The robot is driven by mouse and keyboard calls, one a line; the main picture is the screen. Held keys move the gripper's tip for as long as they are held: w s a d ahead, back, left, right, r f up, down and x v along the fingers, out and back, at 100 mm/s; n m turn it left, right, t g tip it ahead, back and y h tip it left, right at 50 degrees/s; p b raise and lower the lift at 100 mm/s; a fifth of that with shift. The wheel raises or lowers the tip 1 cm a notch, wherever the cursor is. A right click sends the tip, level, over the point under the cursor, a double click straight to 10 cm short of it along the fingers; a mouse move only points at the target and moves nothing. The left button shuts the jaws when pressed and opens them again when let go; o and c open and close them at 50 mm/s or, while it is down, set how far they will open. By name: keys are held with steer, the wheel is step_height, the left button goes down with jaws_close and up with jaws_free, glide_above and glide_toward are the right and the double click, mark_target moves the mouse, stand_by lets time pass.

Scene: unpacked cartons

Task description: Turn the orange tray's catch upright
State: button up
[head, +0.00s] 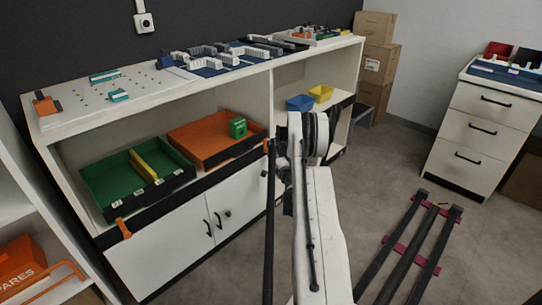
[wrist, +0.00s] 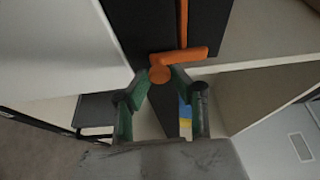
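The orange tray (head: 195,137) sits on the shelf beside a green tray (head: 95,184), with a small green block (head: 238,127) in it. In the wrist view an orange catch (wrist: 185,56) shows against a dark panel (wrist: 150,25). It has a round end, and its arm points right and slightly up in that picture. My gripper (wrist: 161,76) has its green fingertips on both sides of the round end, seemingly closed on it. In the head view my arm hides the gripper and most of this area.
Another orange catch (head: 123,229) hangs at the front below the green tray. White cupboard doors (head: 165,250) with black handles are below the shelf. Blue and yellow bins (head: 320,93) stand on the right shelf. Dark rails (head: 405,250) lie on the floor.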

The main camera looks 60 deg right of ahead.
steer(key=o, duration=0.4)
steer(key=shift+c, duration=0.2)
